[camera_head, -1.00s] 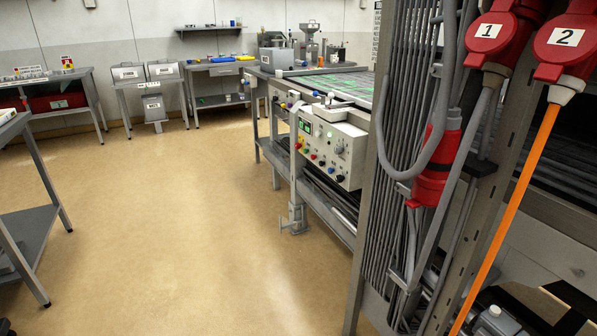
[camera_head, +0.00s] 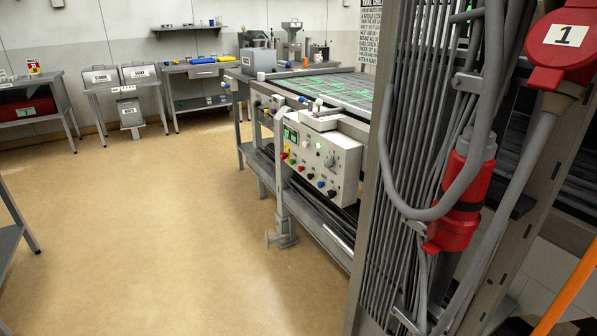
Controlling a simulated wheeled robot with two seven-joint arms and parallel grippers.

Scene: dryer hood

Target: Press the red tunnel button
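A pale control box (camera_head: 322,160) is mounted on the side of the long grey machine at the centre. Its front has a dial and a lower row of small coloured buttons, including red, yellow, blue and black ones. A small red button (camera_head: 301,168) shows in that row. The labels are too small to read, so I cannot tell which button is the tunnel one. Neither of my grippers is in view.
A steel frame with grey cables and a red connector (camera_head: 459,200) stands close on the right. A red plug marked 1 (camera_head: 566,45) is at upper right. Side tables line the back wall. The tan floor (camera_head: 160,230) is open at left and centre.

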